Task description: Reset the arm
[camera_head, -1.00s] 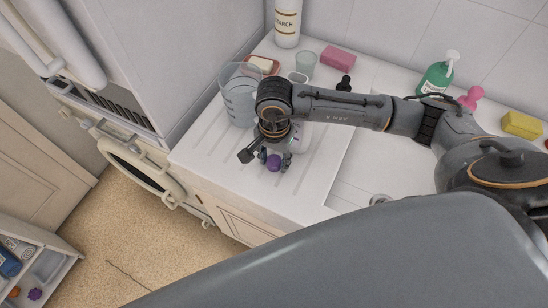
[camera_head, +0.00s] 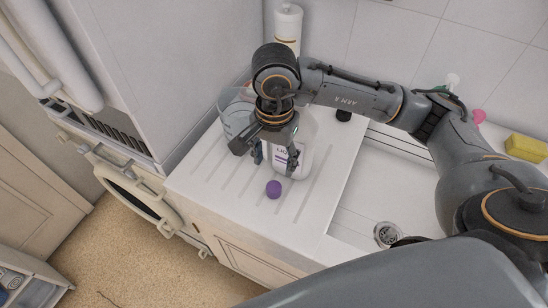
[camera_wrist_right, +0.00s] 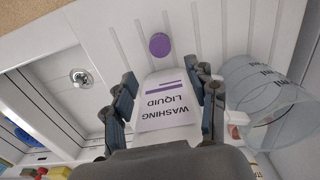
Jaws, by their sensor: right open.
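My right gripper (camera_head: 275,163) is open, its fingers pointing down over the white counter (camera_head: 225,180). It also shows in the wrist view (camera_wrist_right: 166,77), with spread fingers on either side of the white washing liquid bottle (camera_wrist_right: 168,105) in the picture. That bottle (camera_head: 292,160) stands behind the gripper in the head view and is partly hidden; I cannot tell whether the fingers touch it. A purple cap (camera_head: 273,189) lies on the counter in front of the gripper, apart from it; it also shows in the wrist view (camera_wrist_right: 160,45). My left gripper is not in view.
A clear measuring jug (camera_head: 233,112) stands left of the gripper. A starch bottle (camera_head: 287,27) stands at the back. A sink with a drain (camera_head: 387,234) lies to the right, and a yellow sponge (camera_head: 526,148) lies beyond it.

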